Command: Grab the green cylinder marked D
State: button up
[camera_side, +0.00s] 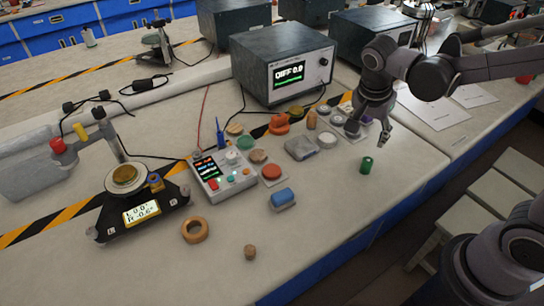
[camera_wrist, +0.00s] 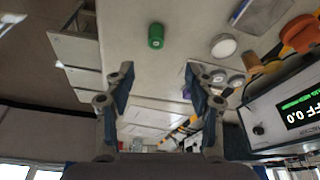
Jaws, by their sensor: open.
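The green cylinder (camera_side: 366,165) stands upright on the bench near its front right edge, apart from other objects. It also shows in the wrist view (camera_wrist: 156,36) at the top middle, beyond my fingertips. I cannot read a letter on it. My gripper (camera_side: 368,136) is open and empty, a little above and behind the cylinder in the side view. In the wrist view my gripper (camera_wrist: 158,72) has its two fingers spread wide, with the cylinder lined up roughly between them but farther off. Nothing touches the cylinder.
A white round disc (camera_side: 327,140) and a grey block (camera_side: 300,148) lie left of the cylinder. A blue cylinder (camera_side: 284,197) and orange ring (camera_side: 195,230) lie farther left. A boxed instrument (camera_side: 283,65) stands behind. The bench around the green cylinder is clear.

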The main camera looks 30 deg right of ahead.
aim_at(368, 160)
jog(key=shift+w+d+f+m+g+h, duration=0.2)
jog(key=shift+d+f+m, duration=0.55)
jog(key=shift+f, duration=1.2)
jog(key=shift+d+f+m+g+h, duration=0.2)
jog(key=shift+d+f+m, duration=0.5)
jog(key=shift+f, duration=1.25)
jog(key=shift+w+d+f+m+g+h, duration=0.1)
jog(key=shift+d+f+m+g, duration=0.4)
jog(key=shift+f, duration=1.45)
jog(key=shift+d, duration=0.25)
grip_shut()
